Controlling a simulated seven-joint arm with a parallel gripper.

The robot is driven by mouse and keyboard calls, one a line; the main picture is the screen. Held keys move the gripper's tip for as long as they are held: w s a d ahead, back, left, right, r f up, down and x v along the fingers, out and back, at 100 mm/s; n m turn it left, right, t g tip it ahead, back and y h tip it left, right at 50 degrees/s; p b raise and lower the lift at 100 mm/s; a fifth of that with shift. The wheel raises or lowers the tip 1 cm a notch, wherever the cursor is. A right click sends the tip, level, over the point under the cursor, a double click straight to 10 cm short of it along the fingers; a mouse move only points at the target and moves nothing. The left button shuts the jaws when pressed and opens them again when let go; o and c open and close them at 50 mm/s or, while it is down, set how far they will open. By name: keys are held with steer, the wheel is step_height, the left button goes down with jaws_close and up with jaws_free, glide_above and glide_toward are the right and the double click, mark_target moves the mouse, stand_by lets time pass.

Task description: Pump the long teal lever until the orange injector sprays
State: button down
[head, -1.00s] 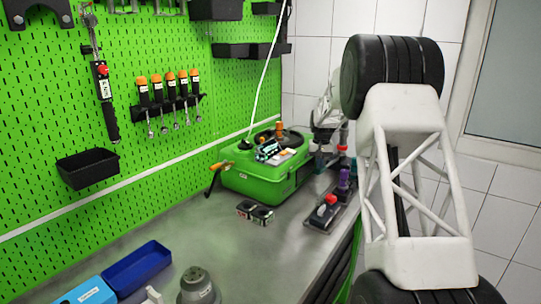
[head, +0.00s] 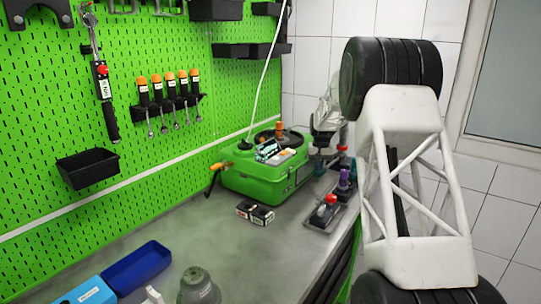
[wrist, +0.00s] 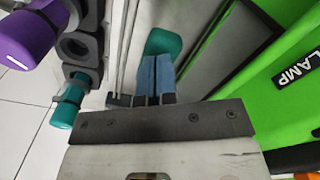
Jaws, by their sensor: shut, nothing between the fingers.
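The green pump unit (head: 262,182) stands on the grey bench. An orange nozzle piece (head: 222,166), which looks like the injector, is at its left end above a black curved part. My gripper (head: 328,120) is at the far right of the unit, small in the head view. In the wrist view my gripper (wrist: 155,85) is shut with its blue fingertips together and nothing between them. A rounded teal part (wrist: 163,42), perhaps the lever's end, shows just beyond the fingertips; I cannot tell whether they touch. The lever's full length is not clear.
A holder with red- and purple-topped parts (head: 325,212) stands at the bench's right edge. A small black box pair (head: 255,212) lies before the unit. A blue tray (head: 140,268) and grey cup (head: 198,288) are nearer. A purple cylinder (wrist: 28,38) shows in the wrist view.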

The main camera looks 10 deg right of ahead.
steer(key=shift+w+d+r, duration=0.1)
steer(key=shift+w+r, duration=0.05)
steer(key=shift+r, duration=1.15)
steer(key=shift+w+d+r, duration=0.1)
steer(key=shift+r, duration=1.2)
step_height(320, 180, up, 6)
steer(key=shift+s, duration=0.1)
